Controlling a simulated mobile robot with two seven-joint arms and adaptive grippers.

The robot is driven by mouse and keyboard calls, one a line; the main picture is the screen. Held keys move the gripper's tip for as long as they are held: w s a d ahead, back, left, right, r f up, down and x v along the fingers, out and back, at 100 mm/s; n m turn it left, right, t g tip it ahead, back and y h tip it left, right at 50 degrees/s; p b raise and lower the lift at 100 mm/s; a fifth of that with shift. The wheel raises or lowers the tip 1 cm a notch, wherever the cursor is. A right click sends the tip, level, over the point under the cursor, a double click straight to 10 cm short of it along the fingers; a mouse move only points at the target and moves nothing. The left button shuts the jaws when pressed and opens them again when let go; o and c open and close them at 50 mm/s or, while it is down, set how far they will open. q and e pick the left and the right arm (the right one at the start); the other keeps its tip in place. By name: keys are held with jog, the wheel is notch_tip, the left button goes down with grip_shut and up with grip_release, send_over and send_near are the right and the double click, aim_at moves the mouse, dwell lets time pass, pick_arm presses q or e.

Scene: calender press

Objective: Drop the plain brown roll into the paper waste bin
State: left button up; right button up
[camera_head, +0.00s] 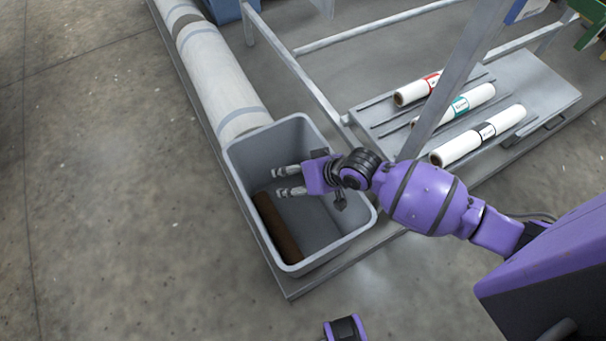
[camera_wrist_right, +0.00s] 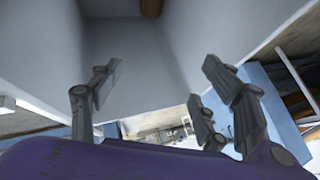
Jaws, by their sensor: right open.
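The plain brown roll (camera_head: 277,228) lies inside the grey paper waste bin (camera_head: 345,245), tilted along its left wall. Its end also shows at the top of the wrist view (camera_wrist_right: 150,7). My right gripper (camera_head: 276,183) is over the bin's opening, above and beyond the roll in the head view. Its fingers are apart and empty, with a gap to the roll. In the wrist view the spread fingers (camera_wrist_right: 160,78) face the bin's pale inner walls (camera_wrist_right: 125,55).
A long white wrapped roll (camera_head: 217,75) lies behind the bin on the same low platform. To the right, a grey slatted board (camera_head: 545,90) bears three white rolls with red, green and black labels. Metal frame bars (camera_head: 290,62) stand between. Bare floor lies left.

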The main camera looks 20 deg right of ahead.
jog(key=v, duration=1.1)
jog(key=shift+r, duration=0.3)
jog(key=shift+s, duration=0.15)
jog(key=shift+d, duration=0.1)
